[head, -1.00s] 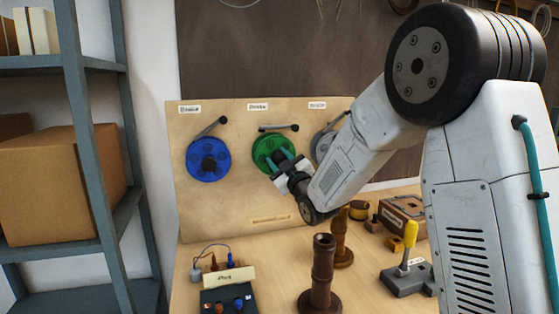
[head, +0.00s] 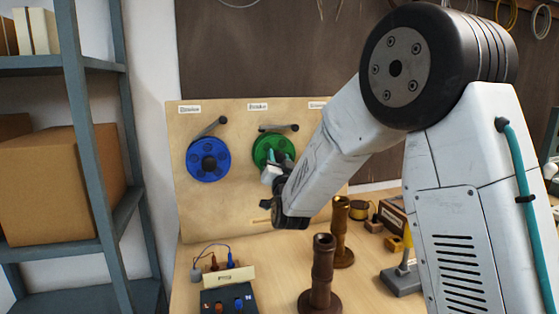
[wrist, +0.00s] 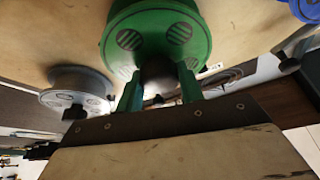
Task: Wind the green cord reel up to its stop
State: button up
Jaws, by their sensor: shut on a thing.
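The green cord reel (head: 286,146) is mounted upright on the tan board, right of the blue reel. It also fills the top of the wrist view (wrist: 178,37), with striped round marks on its face. My gripper (head: 273,160) is at the reel's lower left in the head view. In the wrist view its two teal fingers (wrist: 159,88) are shut on the reel's dark knob (wrist: 158,72), one finger on each side. A dark crank arm (head: 279,128) shows at the top of the green reel. My arm hides the board's right side.
A blue reel (head: 209,171) hangs to the left, and a grey reel (wrist: 74,94) shows in the wrist view. Brown turned posts (head: 322,268), a switch box (head: 228,299) and a yellow-handled lever (head: 402,279) stand on the bench below.

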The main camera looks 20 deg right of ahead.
jog(key=m+h, duration=0.1)
jog(key=m, duration=0.2)
jog(key=m+g+h, duration=0.1)
jog(key=m, duration=0.2)
jog(key=shift+f+g, duration=0.1)
jog(key=shift+g, duration=0.2)
jog(key=shift+m+g+h, duration=0.35)
jog(key=shift+m+g, duration=0.05)
jog(key=shift+m, duration=0.8)
jog(key=shift+m+g+h, duration=0.35)
jog(key=shift+m+g, duration=0.05)
jog(key=shift+m, duration=0.8)
jog(key=o, duration=1)
jog(key=v, duration=0.7)
jog(key=shift+s+a, duration=0.2)
jog(key=shift+s, duration=0.15)
